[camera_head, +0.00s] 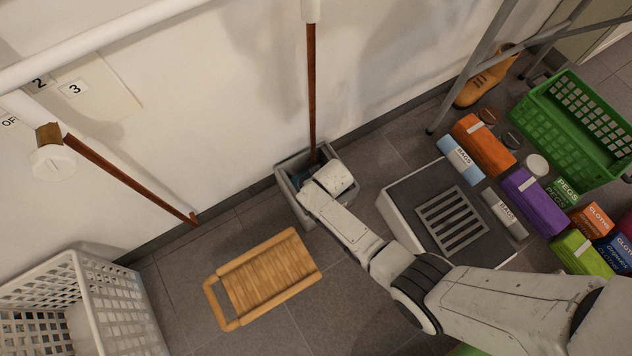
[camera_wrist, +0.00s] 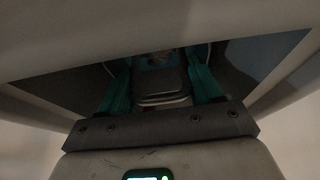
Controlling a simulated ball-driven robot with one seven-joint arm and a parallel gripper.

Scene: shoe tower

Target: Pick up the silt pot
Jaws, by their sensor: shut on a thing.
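My gripper (camera_head: 318,168) reaches down into a grey open-topped bin (camera_head: 290,203) by the wall, and my arm hides much of the bin. In the wrist view, my gripper's teal fingers (camera_wrist: 160,82) are closed on a dark grey object with a paler rim, which I take to be the silt pot (camera_wrist: 160,84). It is inside the bin. The view is dim, so its full shape and whether it touches the bin floor cannot be told. No part of it shows clearly in the head view.
A wooden pole (camera_head: 311,85) stands close to the bin. A slatted wooden board (camera_head: 266,280) lies at its front left, and a white crate (camera_head: 125,310) stands further left. A grated platform (camera_head: 400,205), coloured packs (camera_head: 480,145) and a green crate (camera_head: 575,130) stand to the right.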

